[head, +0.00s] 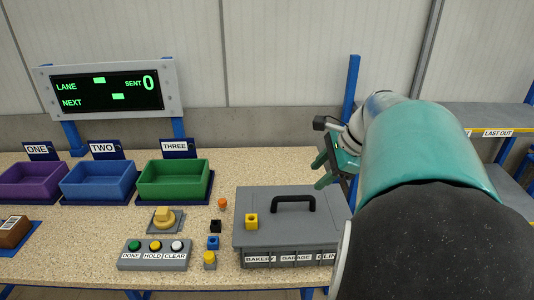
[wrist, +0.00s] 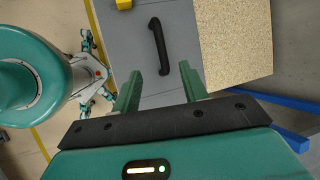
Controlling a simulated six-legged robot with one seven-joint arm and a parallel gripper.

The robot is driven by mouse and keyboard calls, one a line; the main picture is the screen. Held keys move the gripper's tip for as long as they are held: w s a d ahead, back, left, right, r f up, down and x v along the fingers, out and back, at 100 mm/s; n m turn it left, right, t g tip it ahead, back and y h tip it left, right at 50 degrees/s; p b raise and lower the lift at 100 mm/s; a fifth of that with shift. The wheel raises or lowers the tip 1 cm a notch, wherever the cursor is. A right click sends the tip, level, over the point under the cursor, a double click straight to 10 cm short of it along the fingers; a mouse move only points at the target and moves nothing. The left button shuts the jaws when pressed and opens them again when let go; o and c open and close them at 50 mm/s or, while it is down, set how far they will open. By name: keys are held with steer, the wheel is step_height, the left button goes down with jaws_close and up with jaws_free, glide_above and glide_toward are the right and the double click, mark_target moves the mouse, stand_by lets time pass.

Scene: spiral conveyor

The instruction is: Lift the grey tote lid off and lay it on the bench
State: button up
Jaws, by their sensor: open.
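The grey tote lid (head: 270,226) lies on the grey tote (head: 290,260) at the bench's (head: 100,222) right part. A black bar handle (head: 293,200) stands on the lid, and a yellow block (head: 251,221) sits on its left part. In the wrist view the handle (wrist: 159,45) is on the lid (wrist: 183,40), ahead of the fingertips. The yellow block (wrist: 124,3) shows at the top edge. My gripper (head: 321,172) is open and empty behind the tote's right side; in the wrist view the gripper (wrist: 160,76) has its fingers spread, apart from the handle.
Small orange (head: 222,203), black (head: 215,226), blue and yellow blocks lie left of the tote, near a button panel (head: 155,254). Purple, blue and green bins (head: 173,181) stand along the back left. A blue post (head: 351,105) rises behind my arm. Bench between bins and panel is partly clear.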

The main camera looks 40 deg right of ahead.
mark_target(296, 197)
steer(key=x, duration=1.3)
steer(key=shift+d+f, duration=0.15)
steer(key=shift+f, duration=0.15)
jaws_close()
